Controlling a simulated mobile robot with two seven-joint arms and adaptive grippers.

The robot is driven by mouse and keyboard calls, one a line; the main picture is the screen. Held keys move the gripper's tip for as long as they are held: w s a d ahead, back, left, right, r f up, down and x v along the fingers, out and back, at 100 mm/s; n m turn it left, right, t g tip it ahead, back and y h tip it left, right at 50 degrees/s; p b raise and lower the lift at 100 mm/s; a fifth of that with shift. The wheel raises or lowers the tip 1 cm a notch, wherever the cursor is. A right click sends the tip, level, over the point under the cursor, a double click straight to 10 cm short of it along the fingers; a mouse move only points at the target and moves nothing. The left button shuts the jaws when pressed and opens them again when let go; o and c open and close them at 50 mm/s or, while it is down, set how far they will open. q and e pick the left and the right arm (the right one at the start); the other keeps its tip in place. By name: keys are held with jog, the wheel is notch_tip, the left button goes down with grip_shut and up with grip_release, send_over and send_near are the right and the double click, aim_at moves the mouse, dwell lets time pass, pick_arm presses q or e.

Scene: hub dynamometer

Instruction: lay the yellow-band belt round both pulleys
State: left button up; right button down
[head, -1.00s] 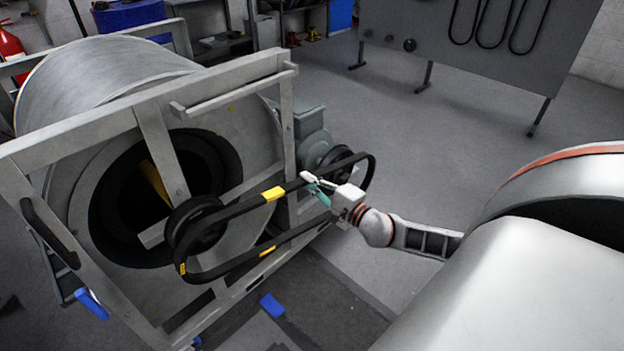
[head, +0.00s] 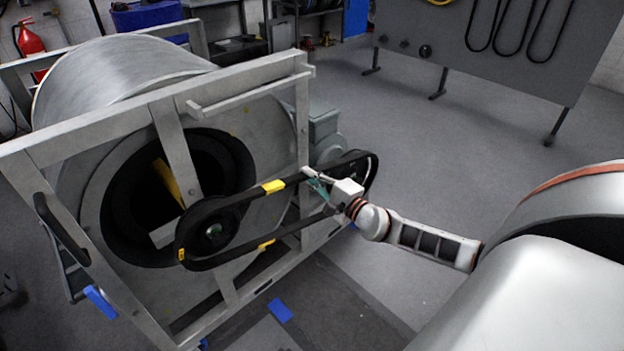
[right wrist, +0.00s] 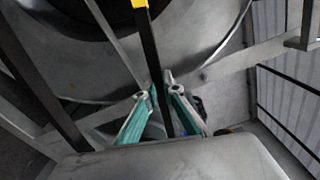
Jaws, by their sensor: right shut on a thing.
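The black yellow-band belt (head: 273,187) is a long loop lying around the large front pulley (head: 214,233) at left and the smaller motor-side pulley (head: 349,172) at right. Whether it sits fully in both grooves I cannot tell. Yellow bands show on its upper and lower runs and its left end. My right gripper (head: 316,182) is shut on the upper run, close to the smaller pulley. In the right wrist view the belt passes between the green-padded fingers (right wrist: 160,98). My left gripper is not in view.
A grey metal frame (head: 172,150) surrounds the big drum (head: 110,80). A grey motor (head: 322,130) stands behind the smaller pulley. A board (head: 500,50) with hanging belts stands at the back right. Open floor (head: 420,150) lies right of the rig.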

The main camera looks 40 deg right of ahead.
jog(key=shift+w, duration=0.5)
jog(key=shift+w+a+b, duration=0.15)
jog(key=shift+w+b, duration=0.15)
jog(key=shift+w, duration=1.05)
jog(key=shift+r, duration=0.1)
jog(key=shift+s+f, duration=0.15)
jog(key=shift+f, duration=0.1)
jog(key=c, duration=2.1)
grip_release()
jog(key=o, duration=0.4)
